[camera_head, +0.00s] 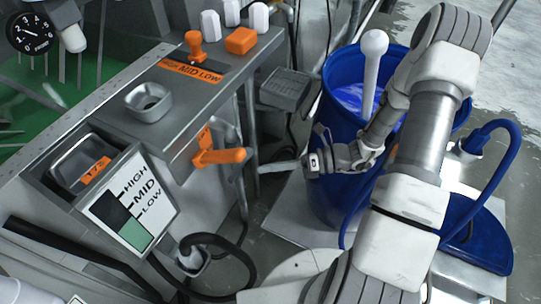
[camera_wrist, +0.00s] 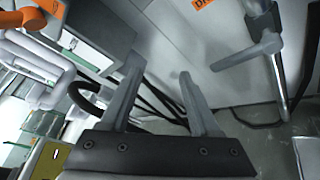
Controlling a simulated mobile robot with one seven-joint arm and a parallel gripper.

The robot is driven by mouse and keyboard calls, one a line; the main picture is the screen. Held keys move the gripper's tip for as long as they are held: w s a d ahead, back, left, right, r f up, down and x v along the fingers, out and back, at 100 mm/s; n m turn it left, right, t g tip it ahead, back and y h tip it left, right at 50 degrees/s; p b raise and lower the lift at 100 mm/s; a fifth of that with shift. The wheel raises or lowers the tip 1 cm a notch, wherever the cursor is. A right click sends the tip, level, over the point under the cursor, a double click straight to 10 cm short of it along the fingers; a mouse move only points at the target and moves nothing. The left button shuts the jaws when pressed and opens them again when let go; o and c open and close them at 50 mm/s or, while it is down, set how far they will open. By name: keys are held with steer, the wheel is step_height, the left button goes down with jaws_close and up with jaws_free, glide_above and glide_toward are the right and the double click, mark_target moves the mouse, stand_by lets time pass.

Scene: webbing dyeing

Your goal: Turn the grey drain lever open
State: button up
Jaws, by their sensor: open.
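The grey drain lever (camera_wrist: 243,57) shows in the upper right of the wrist view. Its handle points left from a hub on an upright metal pipe, against a pale panel. My gripper (camera_wrist: 158,72) is open in the wrist view, with nothing between its fingers. The lever lies to the right of the fingers, apart from them. In the head view my gripper (camera_head: 278,167) points left, to the right of an orange handle (camera_head: 218,157) on the machine's front. I cannot make out the grey lever clearly in the head view.
A blue barrel (camera_head: 335,190) with a white dipper (camera_head: 374,60) stands behind my arm. An orange label (camera_wrist: 202,3) is above the lever. A level sign (camera_head: 137,205) and a grey cup (camera_head: 149,102) are on the machine. Black hoses (camera_head: 240,262) run near the floor.

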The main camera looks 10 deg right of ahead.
steer(key=shift+s+a+r+n+g+h+p, duration=0.1)
steer(key=shift+s+r+n+g+h+p, duration=0.25)
steer(key=shift+r+n, duration=0.5)
steer(key=shift+s+a+r+n+g+h+p, duration=0.1)
steer(key=shift+s+r+n+g+h, duration=0.1)
steer(key=shift+r+n+g, duration=0.45)
steer(key=shift+s+a+r+n+g+h+p, duration=0.1)
steer(key=shift+s+r+n+g+h+p, duration=0.15)
steer(key=shift+r+n, duration=0.8)
steer(key=shift+r, duration=0.15)
